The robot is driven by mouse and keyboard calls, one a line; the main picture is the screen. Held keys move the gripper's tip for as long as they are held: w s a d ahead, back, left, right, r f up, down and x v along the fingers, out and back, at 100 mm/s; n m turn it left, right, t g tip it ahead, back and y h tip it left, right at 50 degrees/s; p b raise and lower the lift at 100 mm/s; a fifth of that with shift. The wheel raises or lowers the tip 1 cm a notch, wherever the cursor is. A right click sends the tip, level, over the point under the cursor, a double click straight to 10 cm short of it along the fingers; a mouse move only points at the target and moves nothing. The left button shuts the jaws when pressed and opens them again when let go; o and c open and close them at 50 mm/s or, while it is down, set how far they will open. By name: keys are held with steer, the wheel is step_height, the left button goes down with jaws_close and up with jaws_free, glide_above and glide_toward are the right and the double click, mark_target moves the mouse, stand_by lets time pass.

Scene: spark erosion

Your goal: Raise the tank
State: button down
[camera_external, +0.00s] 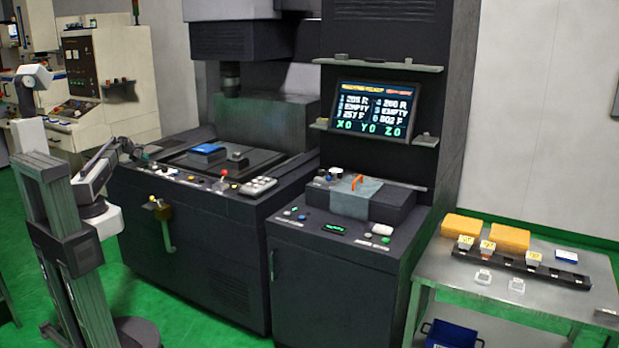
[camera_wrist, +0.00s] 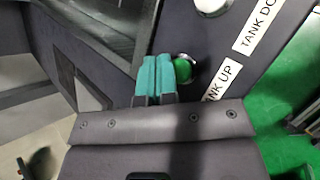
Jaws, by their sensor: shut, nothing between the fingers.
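My gripper (camera_wrist: 155,62) shows in the wrist view with its two teal fingers shut together and nothing between them. A green button (camera_wrist: 183,69) in a metal ring lies just right of the fingertips, close beside them; I cannot tell whether they touch. The label by it reads "NK UP" (camera_wrist: 221,84), its start hidden. In the external view my gripper (camera_external: 140,154) is at the left front corner of the machine's control edge. The work area behind that edge (camera_external: 270,162) is a dark flat bed holding a blue block (camera_external: 208,149) and a dark block (camera_external: 237,154).
A pale button (camera_wrist: 212,4) by a "TANK DO" label (camera_wrist: 262,24) sits further along the panel. A yellow valve with a pipe (camera_external: 163,215) hangs below.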

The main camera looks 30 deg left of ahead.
stand_by(0.7)
steer(key=shift+f+b, duration=0.45)
